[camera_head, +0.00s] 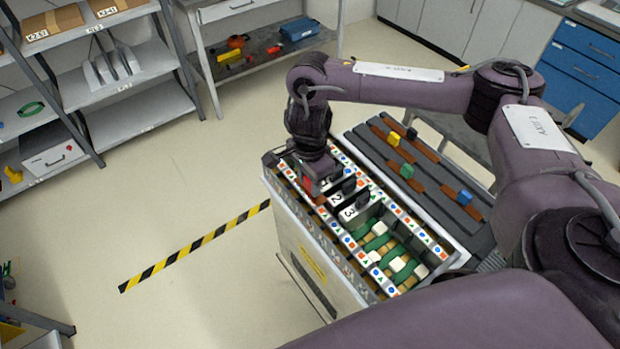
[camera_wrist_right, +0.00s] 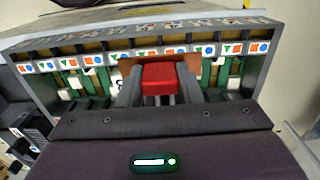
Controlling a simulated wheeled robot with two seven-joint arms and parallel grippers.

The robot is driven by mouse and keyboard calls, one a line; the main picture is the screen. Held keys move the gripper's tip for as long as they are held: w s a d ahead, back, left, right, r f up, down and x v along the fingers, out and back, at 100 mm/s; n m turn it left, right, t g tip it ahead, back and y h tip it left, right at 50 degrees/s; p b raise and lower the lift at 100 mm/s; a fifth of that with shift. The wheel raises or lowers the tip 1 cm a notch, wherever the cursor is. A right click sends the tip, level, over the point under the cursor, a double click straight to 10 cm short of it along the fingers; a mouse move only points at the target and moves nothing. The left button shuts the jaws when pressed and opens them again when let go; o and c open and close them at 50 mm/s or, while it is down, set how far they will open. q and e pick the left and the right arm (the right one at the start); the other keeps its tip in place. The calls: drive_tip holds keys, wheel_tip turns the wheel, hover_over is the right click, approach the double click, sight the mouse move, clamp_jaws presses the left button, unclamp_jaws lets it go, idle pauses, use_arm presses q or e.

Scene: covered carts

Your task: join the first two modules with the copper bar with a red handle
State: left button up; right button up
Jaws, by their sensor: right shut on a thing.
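My right gripper (camera_head: 316,184) is shut on the red handle (camera_wrist_right: 160,78) of the copper bar, over the far end of the cart's open top. In the wrist view a little of the copper bar (camera_wrist_right: 189,70) shows beside the handle, at the marked strip. I cannot tell whether it touches the modules. Black modules numbered 2 (camera_head: 336,198) and 3 (camera_head: 349,212) stand in a row in the cart (camera_head: 313,250). The first module is mostly hidden by my gripper. My left gripper is not in view.
A grey tray (camera_head: 450,222) beside the cart holds copper bars with a yellow handle (camera_head: 393,139), a green handle (camera_head: 407,171) and a blue handle (camera_head: 465,197). Green straps and white blocks (camera_head: 398,264) fill the cart's near end.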

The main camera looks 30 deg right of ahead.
drive_tip(key=shift+f+b, duration=3.95)
drive_tip(key=shift+f, duration=0.55)
drive_tip(key=shift+f, duration=0.15)
drive_tip(key=o, duration=1.1)
wheel_tip(320, 180, up, 8)
drive_tip(key=shift+f+p, duration=0.1)
drive_tip(key=shift+p, duration=0.6)
